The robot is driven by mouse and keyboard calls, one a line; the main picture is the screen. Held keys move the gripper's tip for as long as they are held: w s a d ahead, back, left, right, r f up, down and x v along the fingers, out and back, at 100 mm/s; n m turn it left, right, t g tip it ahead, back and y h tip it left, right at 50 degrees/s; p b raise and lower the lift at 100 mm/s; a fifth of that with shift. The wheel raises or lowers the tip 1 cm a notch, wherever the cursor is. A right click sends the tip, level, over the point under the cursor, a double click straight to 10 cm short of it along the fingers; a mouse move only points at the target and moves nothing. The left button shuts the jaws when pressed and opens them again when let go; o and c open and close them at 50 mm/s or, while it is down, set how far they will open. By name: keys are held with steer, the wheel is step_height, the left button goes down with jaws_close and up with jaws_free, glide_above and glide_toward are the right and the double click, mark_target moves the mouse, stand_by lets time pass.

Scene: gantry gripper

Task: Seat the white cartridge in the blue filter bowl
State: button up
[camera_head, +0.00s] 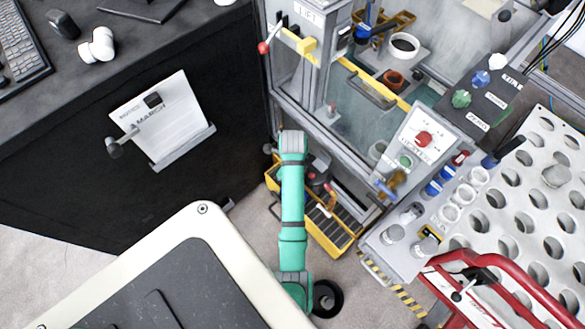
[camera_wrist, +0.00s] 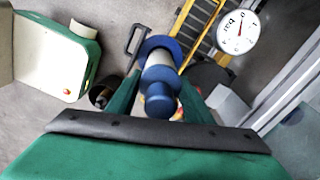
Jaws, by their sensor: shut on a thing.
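My gripper (camera_wrist: 160,112) in the wrist view has green fingers on both sides of a stepped round blue thing (camera_wrist: 160,77) and is shut on it. The thing has a wide blue collar, a pale band and a dark blue rounded end. I cannot tell whether it is the filter bowl, and no white cartridge shows clearly there. In the head view my green arm rises from the lower middle; its gripper is hidden. Blue-and-white cylinders (camera_head: 435,186) lie on the grey bench at right, beside several white round pieces (camera_head: 450,212). I cannot tell which is the cartridge.
A yellow toolbox (camera_head: 345,240) stands on the floor beside my arm. A framed cabinet (camera_head: 300,75) with a LIFT sign is behind it. A perforated white panel (camera_head: 520,205) and red frame (camera_head: 440,262) fill the right. The wrist view shows a round gauge (camera_wrist: 238,32).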

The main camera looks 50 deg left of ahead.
steer(key=shift+f, duration=6.8)
steer(key=o, duration=1)
steer(key=shift+o, duration=0.2)
steer(key=shift+w, duration=0.1)
steer(key=shift+w+d+f, duration=0.1)
steer(key=shift+w+d, duration=0.05)
steer(key=shift+d, duration=0.05)
step_height(320, 180, up, 14)
steer(key=shift+a+f, duration=0.15)
steer(key=shift+s+r, duration=0.15)
steer(key=shift+r, duration=1.35)
steer(key=shift+s+r, duration=0.1)
steer(key=shift+r, duration=1.35)
